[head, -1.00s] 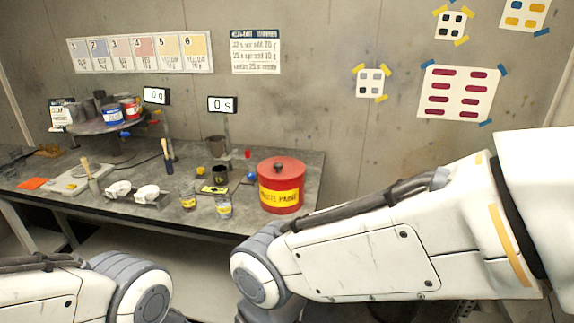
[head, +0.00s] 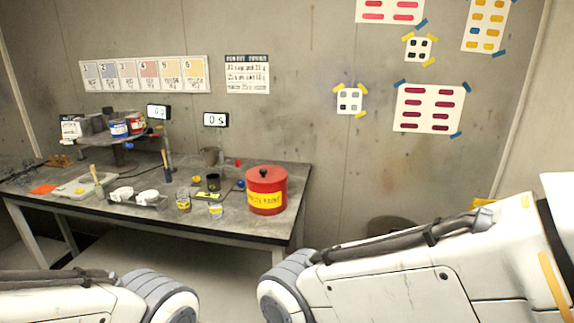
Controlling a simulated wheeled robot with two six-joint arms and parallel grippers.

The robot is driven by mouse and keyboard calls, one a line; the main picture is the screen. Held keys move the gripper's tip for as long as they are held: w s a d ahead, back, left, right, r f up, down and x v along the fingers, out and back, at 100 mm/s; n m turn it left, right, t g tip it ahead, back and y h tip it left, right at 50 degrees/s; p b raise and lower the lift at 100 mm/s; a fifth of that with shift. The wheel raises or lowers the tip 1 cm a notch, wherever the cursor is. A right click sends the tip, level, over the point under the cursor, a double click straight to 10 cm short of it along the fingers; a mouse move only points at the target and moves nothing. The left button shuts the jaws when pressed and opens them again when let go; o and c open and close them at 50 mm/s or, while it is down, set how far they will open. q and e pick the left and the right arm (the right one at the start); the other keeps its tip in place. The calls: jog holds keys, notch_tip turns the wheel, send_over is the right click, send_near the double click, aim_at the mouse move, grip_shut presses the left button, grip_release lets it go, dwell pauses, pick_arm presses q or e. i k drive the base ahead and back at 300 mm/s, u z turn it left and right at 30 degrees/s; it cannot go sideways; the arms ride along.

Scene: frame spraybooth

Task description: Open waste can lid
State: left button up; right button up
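The waste can (head: 267,200) is a red round can with a yellow label that appears to read waste paint. It stands upright near the right end of the grey workbench in the head view. Its red lid (head: 264,173) with a dark knob on top sits on the can and is shut. My two arms come in along the bottom, left and right, well in front of the bench. Neither gripper shows; both are outside the picture.
The bench (head: 120,220) also holds small jars (head: 215,210), white cups (head: 148,197), a brush (head: 97,180), a scale (head: 75,190) and a raised stand with paint tins (head: 118,128). Timer displays (head: 215,119) stand at the back. The floor in front is clear.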

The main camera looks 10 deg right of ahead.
aim_at(261, 175)
jog(key=z, duration=0.25)
jog(key=i, duration=1.15)
jog(key=u, duration=0.6)
